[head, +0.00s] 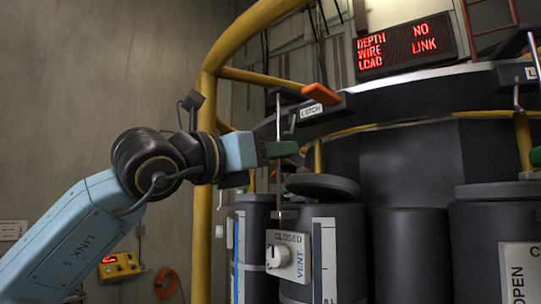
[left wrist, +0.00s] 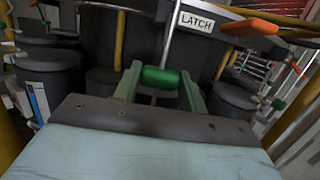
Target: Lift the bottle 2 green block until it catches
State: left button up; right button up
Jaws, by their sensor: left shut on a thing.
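The green block (head: 282,149) sits on a thin vertical rod just above the dark-lidded bottle with the vent panel. In the left wrist view the green block (left wrist: 160,78) lies between my two green fingers. My left gripper (head: 275,150) comes in from the left and is shut on the block. It also shows in the left wrist view (left wrist: 159,85). The latch, labelled LATCH (head: 311,110), with an orange lever (head: 321,94), is above the block and apart from it. My right gripper is not in view.
The bottle (head: 337,240) carries a white panel with a knob (head: 279,256) marked CLOSED and VENT. A yellow rail (head: 206,110) curves close beside my left wrist. A red-lit display (head: 405,46) hangs at the back. More dark bottles stand to the right.

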pick_arm(q)
notch_tip(320, 180, up, 6)
jog(key=p, duration=0.2)
jog(key=shift+f+p, duration=0.25)
jog(key=shift+p, duration=0.1)
dwell(0.3)
jog(key=o, duration=1.1)
jog(key=shift+o, duration=0.2)
jog(key=shift+f, duration=0.1)
jog(key=b+v, duration=0.6)
jog(key=v, duration=0.3)
